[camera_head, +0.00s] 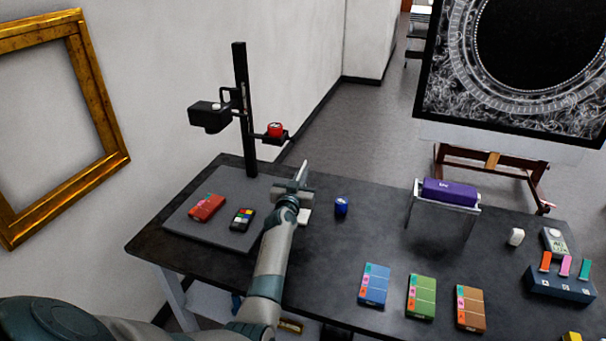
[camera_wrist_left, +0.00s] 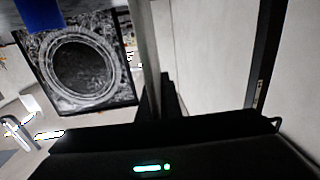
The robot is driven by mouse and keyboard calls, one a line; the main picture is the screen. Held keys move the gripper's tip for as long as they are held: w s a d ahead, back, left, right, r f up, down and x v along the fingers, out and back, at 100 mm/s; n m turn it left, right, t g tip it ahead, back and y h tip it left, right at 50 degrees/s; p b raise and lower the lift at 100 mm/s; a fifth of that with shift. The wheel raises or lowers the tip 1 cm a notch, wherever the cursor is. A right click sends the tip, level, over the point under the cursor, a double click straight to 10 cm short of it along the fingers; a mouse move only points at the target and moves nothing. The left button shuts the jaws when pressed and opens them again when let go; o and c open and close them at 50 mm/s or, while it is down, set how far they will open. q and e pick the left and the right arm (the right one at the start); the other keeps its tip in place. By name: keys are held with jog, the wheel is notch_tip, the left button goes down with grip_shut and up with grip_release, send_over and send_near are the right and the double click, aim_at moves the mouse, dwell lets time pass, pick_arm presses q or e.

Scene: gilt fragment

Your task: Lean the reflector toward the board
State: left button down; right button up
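The grey board (camera_head: 185,232) lies flat at the table's left end under a black copy stand, with a red card box (camera_head: 206,208) and a small colour chart (camera_head: 242,218) on it. My left gripper (camera_head: 301,174) is at the board's right side, beyond the chart. A thin pale upright piece shows at its tip and a small white piece (camera_head: 304,217) shows beside the wrist; I cannot tell which of these is the reflector. In the left wrist view a pale upright strip (camera_wrist_left: 147,50) stands mid-frame. The finger opening is hidden. My right gripper is out of view.
The stand's black column (camera_head: 243,110) carries an arm with a red-topped item (camera_head: 274,130). A blue jar (camera_head: 341,207) stands right of my gripper. A purple UV lamp (camera_head: 449,192) sits on a metal frame. Three coloured boxes, including a blue one (camera_head: 374,285), lie in front.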

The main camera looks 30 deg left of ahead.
pick_arm(q)
jog(key=shift+a, duration=0.1)
dwell(0.6)
jog(key=a+n, duration=0.1)
jog(key=s+a+n+b, duration=0.1)
jog(key=n, duration=0.1)
jog(key=a+f+n+b, duration=0.1)
jog(key=a, duration=0.1)
jog(key=shift+s+a+n, duration=0.1)
jog(key=shift+s+n, duration=0.15)
jog(key=shift+n, duration=0.05)
jog(key=c, duration=2)
grip_release()
jog(key=shift+s, duration=0.1)
jog(key=b+v, duration=0.2)
jog(key=v, duration=1.5)
jog(key=shift+r+b, duration=0.1)
jog(key=shift+b, duration=0.2)
